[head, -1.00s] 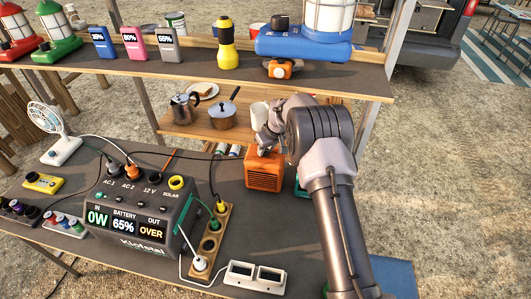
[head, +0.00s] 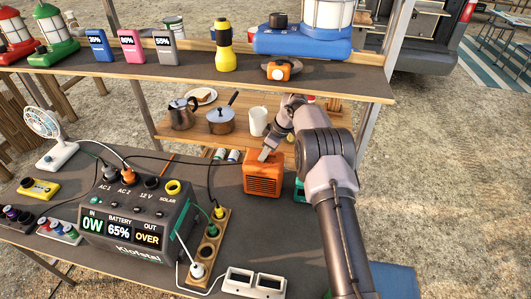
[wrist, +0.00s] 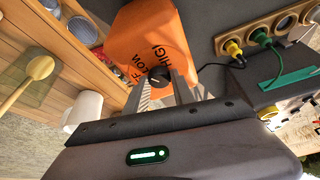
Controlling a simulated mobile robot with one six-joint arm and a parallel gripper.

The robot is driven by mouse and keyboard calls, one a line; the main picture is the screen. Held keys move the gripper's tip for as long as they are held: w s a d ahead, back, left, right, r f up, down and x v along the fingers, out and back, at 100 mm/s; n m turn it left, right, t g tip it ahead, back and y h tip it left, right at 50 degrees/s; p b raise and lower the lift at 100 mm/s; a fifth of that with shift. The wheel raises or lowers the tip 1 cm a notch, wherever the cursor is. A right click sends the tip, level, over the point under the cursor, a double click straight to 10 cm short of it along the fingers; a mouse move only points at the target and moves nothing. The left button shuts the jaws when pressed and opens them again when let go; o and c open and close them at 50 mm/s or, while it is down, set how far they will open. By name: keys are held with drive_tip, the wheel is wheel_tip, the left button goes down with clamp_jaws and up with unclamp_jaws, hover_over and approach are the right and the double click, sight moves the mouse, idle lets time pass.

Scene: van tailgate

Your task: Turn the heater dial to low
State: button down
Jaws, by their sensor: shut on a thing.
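The orange heater (head: 263,177) stands on the dark table, just right of the power station. It also shows in the wrist view (wrist: 142,38), with printed labels, one reading HIGH and others partly hidden. Its black dial (wrist: 158,77) sits between my gripper's fingertips. My gripper (wrist: 160,90) is shut on the dial. In the head view my gripper (head: 268,154) reaches down to the heater's top, and the dial cannot be made out there. The dial's pointer setting is hard to read.
The power station (head: 135,215) shows OVER on its OUT display. A power strip (head: 208,245) with plugs stands beside it. A white mug (head: 258,122) and a pan (head: 221,121) stand on the wooden shelf behind. The upper shelf (head: 150,68) overhangs the back.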

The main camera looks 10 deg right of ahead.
idle(0.4)
drive_tip(key=c, duration=1.1)
unclamp_jaws()
